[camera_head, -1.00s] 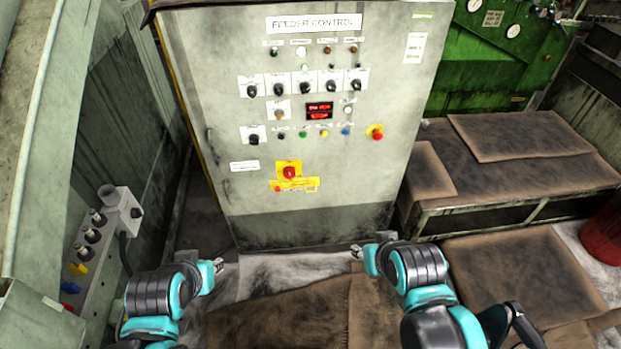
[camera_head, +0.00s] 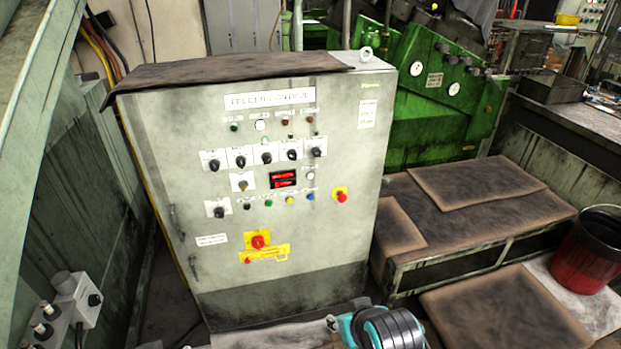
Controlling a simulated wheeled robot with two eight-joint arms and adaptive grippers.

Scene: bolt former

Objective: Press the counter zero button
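The grey feeder control cabinet (camera_head: 325,230) stands in front of me with its panel facing me. A red-lit counter display (camera_head: 284,179) sits mid-panel. A small white button (camera_head: 310,175) is just right of the display; its label is too small to read, so I cannot be sure it is the counter zero button. My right gripper (camera_head: 332,323) is at the bottom edge, low and well below the buttons, touching none of them. It is too small to tell whether it is open. My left gripper is out of view.
A red emergency button (camera_head: 341,197) is right of the white one, and a red rotary switch (camera_head: 258,242) is lower. Colored buttons line up under the display. A bench (camera_head: 465,215) and a red bucket (camera_head: 585,255) stand at right. A switch box (camera_head: 78,298) is at lower left.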

